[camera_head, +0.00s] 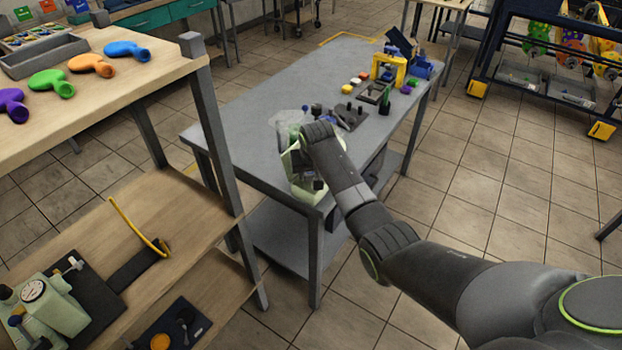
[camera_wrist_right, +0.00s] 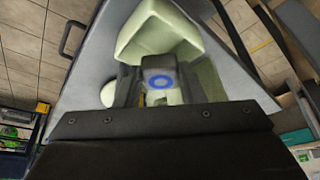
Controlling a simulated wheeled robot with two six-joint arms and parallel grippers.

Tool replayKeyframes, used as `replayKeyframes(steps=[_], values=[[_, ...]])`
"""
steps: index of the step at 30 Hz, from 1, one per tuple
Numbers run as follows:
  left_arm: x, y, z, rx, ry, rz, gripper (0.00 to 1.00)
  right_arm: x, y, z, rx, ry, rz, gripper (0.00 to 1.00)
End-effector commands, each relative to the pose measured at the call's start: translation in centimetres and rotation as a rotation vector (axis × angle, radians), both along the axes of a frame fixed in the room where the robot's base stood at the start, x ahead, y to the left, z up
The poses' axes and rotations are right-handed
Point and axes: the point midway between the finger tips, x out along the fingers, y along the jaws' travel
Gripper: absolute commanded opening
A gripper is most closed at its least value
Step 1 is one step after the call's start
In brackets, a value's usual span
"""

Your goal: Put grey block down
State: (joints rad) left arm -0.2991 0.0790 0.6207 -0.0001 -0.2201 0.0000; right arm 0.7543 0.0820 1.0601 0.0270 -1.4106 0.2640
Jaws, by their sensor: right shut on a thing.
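My right gripper (camera_wrist_right: 158,86) is shut on a grey block (camera_wrist_right: 160,73) marked with a blue ring. Its dark fingers stand on both sides of the block. In the right wrist view, the block is in front of a pale green hollow body (camera_wrist_right: 158,32). I cannot tell whether the block touches it. In the head view, the pale green machine (camera_head: 300,168) stands at the near end of the grey table (camera_head: 262,97), partly hidden by my right arm. The block cannot be made out there. My left gripper is not in view.
Farther along the table are a dark fixture (camera_head: 350,116), small coloured blocks (camera_head: 356,81) and a yellow-and-blue device (camera_head: 391,66).

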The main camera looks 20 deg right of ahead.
Motion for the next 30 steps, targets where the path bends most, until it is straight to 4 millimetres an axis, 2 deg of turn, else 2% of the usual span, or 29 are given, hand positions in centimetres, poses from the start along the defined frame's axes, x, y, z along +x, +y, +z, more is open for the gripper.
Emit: replayKeyframes(steps=[3, 6, 29, 30], values=[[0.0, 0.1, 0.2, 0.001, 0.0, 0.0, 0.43, -0.1, 0.0, -1.9, 0.001, 0.006, 0.0, 0.1], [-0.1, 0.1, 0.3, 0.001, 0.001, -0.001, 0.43, -0.1, 0.0, -2.8, 0.0, 0.004, 0.0, 0.1], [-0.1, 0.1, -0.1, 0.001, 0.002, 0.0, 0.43, -0.1, 0.0, -4.2, 0.0, 0.001, 0.001, 0.1], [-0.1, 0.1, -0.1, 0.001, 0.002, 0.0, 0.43, -0.1, 0.0, -4.2, 0.0, 0.002, 0.001, 0.37]])
